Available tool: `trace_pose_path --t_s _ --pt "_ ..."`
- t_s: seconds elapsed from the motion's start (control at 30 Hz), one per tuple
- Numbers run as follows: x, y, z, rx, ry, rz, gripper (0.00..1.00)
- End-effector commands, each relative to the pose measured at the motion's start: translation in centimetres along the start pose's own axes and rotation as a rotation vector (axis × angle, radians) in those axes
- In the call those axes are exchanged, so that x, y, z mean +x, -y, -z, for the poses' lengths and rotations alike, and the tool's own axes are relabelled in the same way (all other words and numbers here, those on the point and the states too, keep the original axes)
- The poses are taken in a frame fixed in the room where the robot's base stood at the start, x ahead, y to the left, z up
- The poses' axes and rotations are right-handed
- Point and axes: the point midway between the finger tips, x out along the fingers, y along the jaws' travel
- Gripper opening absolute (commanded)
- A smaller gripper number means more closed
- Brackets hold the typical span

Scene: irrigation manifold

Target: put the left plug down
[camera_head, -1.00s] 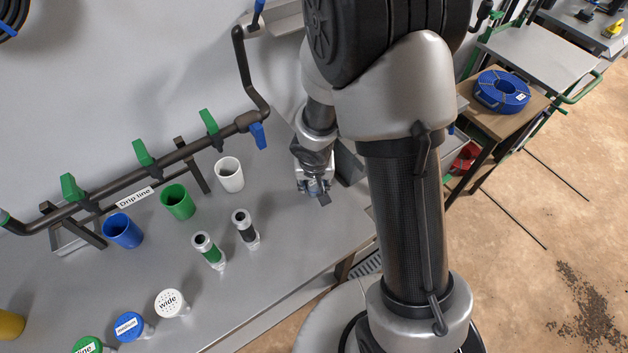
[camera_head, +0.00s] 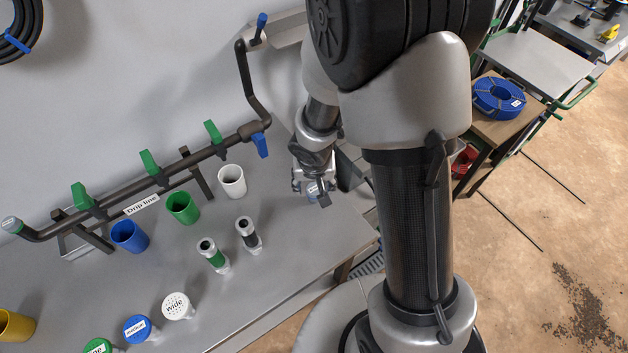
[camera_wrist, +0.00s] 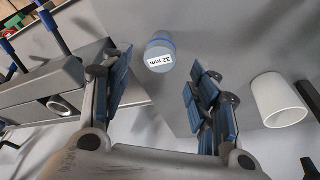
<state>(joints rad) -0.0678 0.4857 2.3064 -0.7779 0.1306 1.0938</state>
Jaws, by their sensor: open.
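A short blue plug (camera_wrist: 160,52) with a white "32 mm" label on its end shows in the wrist view. It appears to stand on the grey bench (camera_head: 290,240). My gripper (camera_wrist: 160,85) is open, with one finger to each side of the plug and visible gaps between. In the head view my gripper (camera_head: 312,190) is low over the right end of the bench, and a bit of the blue plug (camera_head: 313,187) shows between the fingers.
A white cup (camera_head: 231,181) stands left of my gripper, beside green (camera_head: 183,207) and blue (camera_head: 129,236) cups. Two small fittings (camera_head: 212,255) (camera_head: 248,234) stand in front. Labelled caps (camera_head: 177,306) line the front edge. A grey box (camera_wrist: 60,95) is close in the wrist view.

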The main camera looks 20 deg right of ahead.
Motion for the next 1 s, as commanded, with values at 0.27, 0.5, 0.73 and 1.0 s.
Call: trace_pose_path --t_s 0.27,0.5,0.73,1.0 --pt "-5.9 0.0 0.1 -0.001 -0.001 0.001 0.55" --pt "-8.1 -0.3 0.4 -0.003 -0.011 -0.004 0.55" --pt "-16.5 -3.0 1.4 -0.032 -0.081 -0.046 0.55" --pt "-27.6 -6.0 -3.0 -0.104 -0.117 -0.025 0.55"
